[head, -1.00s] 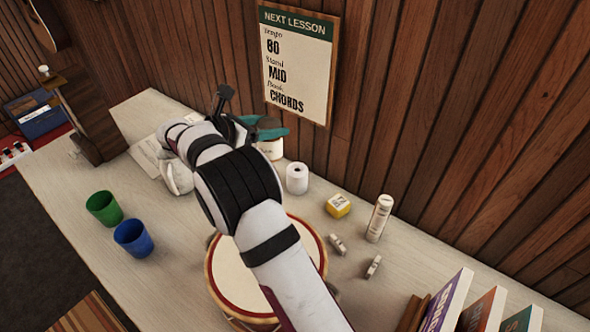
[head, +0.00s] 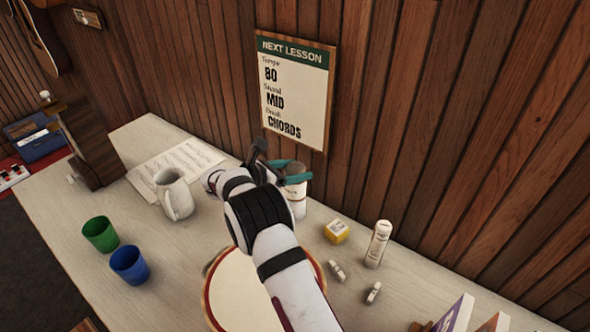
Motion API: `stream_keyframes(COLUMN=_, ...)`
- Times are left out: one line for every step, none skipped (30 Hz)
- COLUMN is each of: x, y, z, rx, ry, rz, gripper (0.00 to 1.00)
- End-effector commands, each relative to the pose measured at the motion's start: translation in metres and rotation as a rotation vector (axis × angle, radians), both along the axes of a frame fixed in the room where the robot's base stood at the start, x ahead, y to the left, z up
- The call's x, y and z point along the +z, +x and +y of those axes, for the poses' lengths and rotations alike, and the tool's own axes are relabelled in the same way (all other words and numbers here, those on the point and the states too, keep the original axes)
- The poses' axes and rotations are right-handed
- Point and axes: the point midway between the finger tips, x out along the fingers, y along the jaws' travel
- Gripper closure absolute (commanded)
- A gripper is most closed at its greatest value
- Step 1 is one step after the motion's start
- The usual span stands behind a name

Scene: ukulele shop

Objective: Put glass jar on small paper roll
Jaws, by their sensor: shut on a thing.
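In the head view, my gripper (head: 291,170) has teal fingers and is shut on the glass jar (head: 297,178), which looks greyish at the top. The white small paper roll (head: 299,208) stands upright on the counter near the wall. The jar appears directly above the roll, the two overlapping in this view. I cannot tell whether the jar touches the roll's top or hangs just over it. My wrist and forearm hide part of the jar's left side.
A white pitcher (head: 174,196) and sheet music (head: 180,163) are left of my arm. Green (head: 100,234) and blue (head: 129,265) cups stand further left. A drum (head: 235,290) lies under my forearm. A yellow box (head: 336,231) and a white cylinder (head: 378,244) stand to the right.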

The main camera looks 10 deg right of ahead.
Motion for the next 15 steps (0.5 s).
stream_keyframes(x=-0.0010, y=0.0002, z=0.0001, rx=0.000, ry=-0.001, rz=-0.001, gripper=1.00)
stream_keyframes(x=-0.0020, y=0.0002, z=0.0001, rx=0.000, ry=-0.001, rz=-0.001, gripper=1.00)
stream_keyframes(x=-0.0020, y=0.0000, z=0.0001, rx=0.000, ry=0.000, rz=0.000, gripper=0.24)
stream_keyframes(x=-0.0019, y=0.0000, z=0.0000, rx=0.000, ry=0.000, rz=0.000, gripper=0.19)
stream_keyframes(x=-0.0019, y=0.0000, z=0.0000, rx=0.000, ry=0.000, rz=0.000, gripper=0.14)
stream_keyframes(x=-0.0019, y=0.0000, z=0.0000, rx=0.000, ry=0.000, rz=0.000, gripper=0.06)
stream_keyframes(x=-0.0019, y=-0.0001, z=0.0001, rx=0.000, ry=0.000, rz=0.000, gripper=0.02)
stream_keyframes(x=-0.0019, y=-0.0001, z=0.0001, rx=0.000, ry=0.000, rz=0.000, gripper=0.02)
stream_keyframes(x=-0.0018, y=-0.0001, z=0.0001, rx=0.000, ry=0.000, rz=0.000, gripper=0.02)
stream_keyframes(x=-0.0018, y=-0.0001, z=0.0001, rx=0.000, ry=0.000, rz=0.000, gripper=0.02)
stream_keyframes(x=-0.0018, y=-0.0001, z=0.0001, rx=0.000, ry=0.000, rz=0.000, gripper=0.02)
stream_keyframes(x=-0.0018, y=-0.0001, z=0.0001, rx=0.000, ry=0.000, rz=0.000, gripper=0.02)
stream_keyframes(x=-0.0018, y=-0.0001, z=0.0001, rx=0.000, ry=0.000, rz=0.000, gripper=0.02)
stream_keyframes(x=-0.0017, y=0.0000, z=0.0000, rx=0.000, ry=0.000, rz=0.000, gripper=0.02)
stream_keyframes(x=-0.0008, y=-0.0001, z=0.0001, rx=0.000, ry=0.000, rz=0.000, gripper=0.02)
